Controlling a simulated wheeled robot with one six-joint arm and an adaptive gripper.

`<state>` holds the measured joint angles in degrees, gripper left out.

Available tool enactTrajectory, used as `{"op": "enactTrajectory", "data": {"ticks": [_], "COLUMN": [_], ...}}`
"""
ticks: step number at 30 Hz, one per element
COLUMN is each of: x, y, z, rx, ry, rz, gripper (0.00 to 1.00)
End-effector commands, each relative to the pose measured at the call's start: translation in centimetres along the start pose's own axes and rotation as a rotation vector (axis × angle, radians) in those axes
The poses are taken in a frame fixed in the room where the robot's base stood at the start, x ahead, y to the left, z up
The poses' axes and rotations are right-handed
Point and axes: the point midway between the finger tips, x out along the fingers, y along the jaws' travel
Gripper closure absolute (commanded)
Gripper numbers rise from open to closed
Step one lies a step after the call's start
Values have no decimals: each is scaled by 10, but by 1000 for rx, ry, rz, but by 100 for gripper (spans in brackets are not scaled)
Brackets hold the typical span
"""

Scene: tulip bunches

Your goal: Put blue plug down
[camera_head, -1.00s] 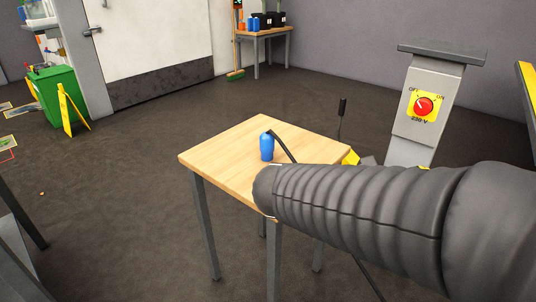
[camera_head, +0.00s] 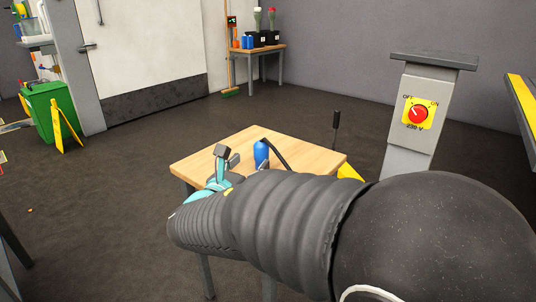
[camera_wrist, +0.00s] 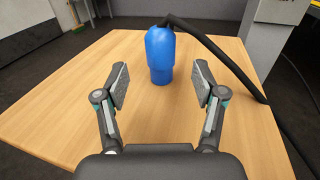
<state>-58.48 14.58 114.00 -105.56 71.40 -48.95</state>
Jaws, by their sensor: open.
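The blue plug (camera_head: 261,153) stands upright on the small wooden table (camera_head: 310,160), with a black cable running from its top to the right. In the wrist view the blue plug (camera_wrist: 160,55) stands ahead of my gripper (camera_wrist: 161,88), centred between the two fingers and a little beyond their tips. My gripper is open and empty, and its fingers appear apart from the plug. In the head view my gripper (camera_head: 226,160) shows at the left of the plug, partly hidden behind my arm. The near part of the table is hidden by my arm.
A grey pedestal with a red switch (camera_head: 418,113) stands right of the table. The black cable (camera_wrist: 225,60) trails off the table's right edge. A green bin (camera_head: 50,112) and a back table (camera_head: 262,49) are far off. Bare tabletop surrounds the plug.

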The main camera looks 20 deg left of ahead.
Motion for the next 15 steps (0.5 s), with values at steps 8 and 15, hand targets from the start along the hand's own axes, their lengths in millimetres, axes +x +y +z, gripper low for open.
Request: {"op": "enactTrajectory", "data": {"ticks": [8, 15], "x": [19, 54], "y": [-1, -1], "z": [0, 0], "rx": [1, 2], "ry": [0, 0], "rz": [-1, -3], "gripper": [31, 31]}}
